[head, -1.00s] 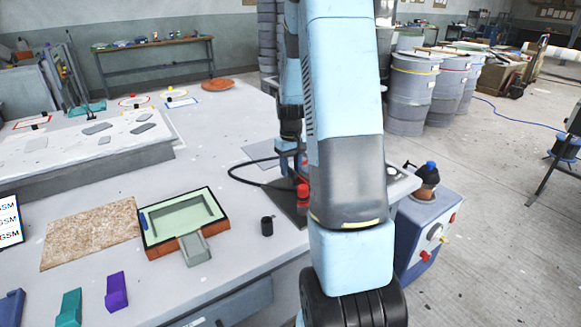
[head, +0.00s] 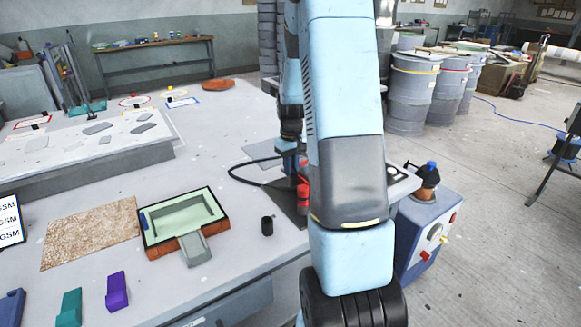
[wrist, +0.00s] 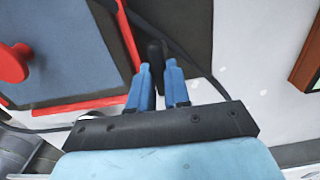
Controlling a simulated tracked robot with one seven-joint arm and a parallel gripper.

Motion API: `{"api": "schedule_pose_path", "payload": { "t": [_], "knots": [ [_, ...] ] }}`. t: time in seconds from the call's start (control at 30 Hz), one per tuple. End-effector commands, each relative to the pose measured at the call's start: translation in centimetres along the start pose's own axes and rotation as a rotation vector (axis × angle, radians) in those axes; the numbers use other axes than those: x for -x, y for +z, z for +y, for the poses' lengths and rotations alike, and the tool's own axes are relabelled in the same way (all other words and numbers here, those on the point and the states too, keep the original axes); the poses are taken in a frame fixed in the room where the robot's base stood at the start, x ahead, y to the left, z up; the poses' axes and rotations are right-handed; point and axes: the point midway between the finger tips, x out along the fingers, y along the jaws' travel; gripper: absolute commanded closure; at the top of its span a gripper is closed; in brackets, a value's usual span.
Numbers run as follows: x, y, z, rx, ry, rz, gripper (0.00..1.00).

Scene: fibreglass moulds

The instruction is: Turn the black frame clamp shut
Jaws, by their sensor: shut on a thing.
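In the wrist view the black frame clamp (wrist: 155,48) is a dark, narrow, rounded lever beside a red frame (wrist: 128,40). My gripper (wrist: 158,66) has its two blue fingers on either side of the lever and is shut on it. The fingers hide the lever's lower part. The red frame borders a grey-blue panel (wrist: 70,45), with a red round knob (wrist: 12,62) at the left. In the head view my arm covers most of this spot. Only some red parts (head: 302,188) show beside it, and the clamp itself cannot be made out.
A black cable (wrist: 195,68) runs close to the right finger. In the head view a small black cylinder (head: 267,225) and a green mould in a brown frame (head: 185,222) stand left of my arm.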

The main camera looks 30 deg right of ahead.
Motion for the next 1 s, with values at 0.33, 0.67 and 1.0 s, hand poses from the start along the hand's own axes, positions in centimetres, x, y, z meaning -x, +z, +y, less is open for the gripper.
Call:
{"api": "schedule_pose_path", "payload": {
  "t": [0.33, 0.67, 1.0],
  "knots": [
    [0.01, -0.01, 0.08, -0.145, 0.001, 0.0, 1.0],
    [0.01, 0.02, 0.23, -0.442, 0.0, 0.0, 1.0],
    [0.0, 0.16, 0.43, -0.766, 0.0, 0.0, 1.0]
  ]
}}
